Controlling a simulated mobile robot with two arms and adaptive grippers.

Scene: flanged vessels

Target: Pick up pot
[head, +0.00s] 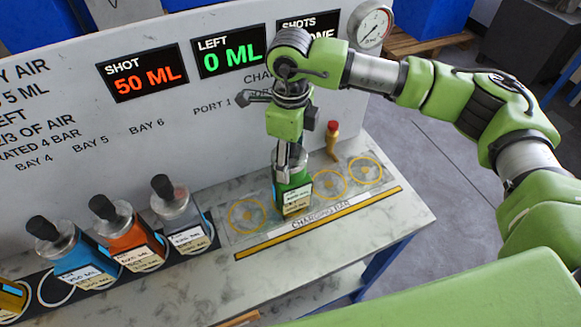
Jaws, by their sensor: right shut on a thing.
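A green vessel with a pale label (295,200), which I take to be the pot, is at the charging pad (232,237). It is upright, between the yellow ring marks that show. My right gripper (290,165) comes down from above and is shut on its upper part, hiding its top. I cannot tell whether its base touches the pad. My left gripper is not in view.
Blue (80,262), orange (130,242) and grey (182,218) vessels with black knobs stand in a rack at the left. A small red-and-yellow item (332,140) stands behind the pad. A white panel with displays (142,74) and a gauge (370,25) rises behind.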

